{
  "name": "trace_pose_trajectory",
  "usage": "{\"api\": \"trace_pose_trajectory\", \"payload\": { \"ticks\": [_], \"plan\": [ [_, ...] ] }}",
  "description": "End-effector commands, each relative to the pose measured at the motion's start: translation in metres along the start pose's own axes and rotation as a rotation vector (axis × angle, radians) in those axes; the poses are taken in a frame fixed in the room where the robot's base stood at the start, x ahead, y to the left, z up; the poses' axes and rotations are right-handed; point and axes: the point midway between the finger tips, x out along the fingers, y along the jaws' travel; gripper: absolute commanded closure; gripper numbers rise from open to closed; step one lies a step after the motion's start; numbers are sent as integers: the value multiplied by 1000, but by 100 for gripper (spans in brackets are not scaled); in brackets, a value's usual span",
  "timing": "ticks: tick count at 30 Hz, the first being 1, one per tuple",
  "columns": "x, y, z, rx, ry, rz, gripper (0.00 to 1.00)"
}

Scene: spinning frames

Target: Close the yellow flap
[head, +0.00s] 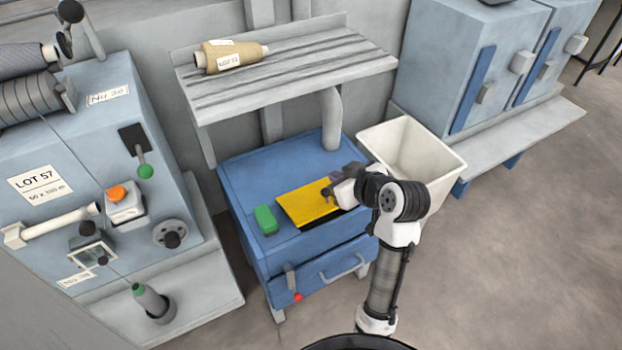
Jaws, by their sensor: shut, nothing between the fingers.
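The yellow flap (304,204) is on the top of the blue cabinet (262,178), in the middle of the head view. A dark gap shows along its front right edge, so it appears tilted up from the opening. My gripper (328,193) is at the flap's right side, shut and empty. It is at or just above the flap; I cannot tell whether it touches. My wrist hides the flap's right end.
A green block (265,219) lies left of the flap. A white bin (412,155) stands close behind my arm on the right. A grey slatted shelf (300,66) with a labelled spool (232,57) overhangs the cabinet's back. Floor at right is clear.

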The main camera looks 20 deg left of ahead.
Motion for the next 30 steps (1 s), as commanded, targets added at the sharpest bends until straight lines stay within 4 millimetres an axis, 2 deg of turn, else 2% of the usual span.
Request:
{"api": "trace_pose_trajectory", "payload": {
  "ticks": [4, 8, 20, 24, 30],
  "plan": [
    [1, 2, 0, 4, -4, 7, 100],
    [14, 2, 0, 5, -5, 6, 100],
    [97, 2, -1, 3, -7, 5, 100],
    [92, 3, 19, 9, -4, 9, 100],
    [86, 3, 35, 5, -4, 7, 100]
  ]
}}
